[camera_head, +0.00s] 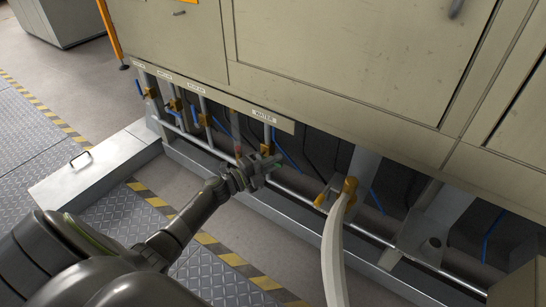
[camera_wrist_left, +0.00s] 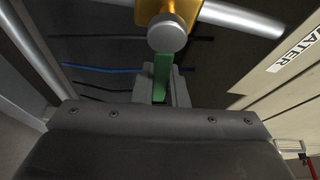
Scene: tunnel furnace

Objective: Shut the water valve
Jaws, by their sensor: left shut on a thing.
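The water valve shows in the left wrist view as a brass body (camera_wrist_left: 168,14) with a round grey cap (camera_wrist_left: 167,34) and a green lever (camera_wrist_left: 161,76). The lever lies roughly crosswise to the grey pipe (camera_wrist_left: 235,18) in that view. My left gripper (camera_wrist_left: 165,88) is shut on the green lever, with its fingers on both sides of it. In the head view my left gripper (camera_head: 268,166) is at the valve, below the label reading WATER (camera_head: 264,115), and covers most of the lever. My right gripper is not in view.
More valves with blue levers (camera_head: 196,120) stand in a row to the left. A pale hose (camera_head: 335,245) hangs from a brass fitting (camera_head: 350,186) to the right. The furnace panel (camera_head: 340,60) overhangs the pipes. A metal ledge (camera_head: 300,220) runs below.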

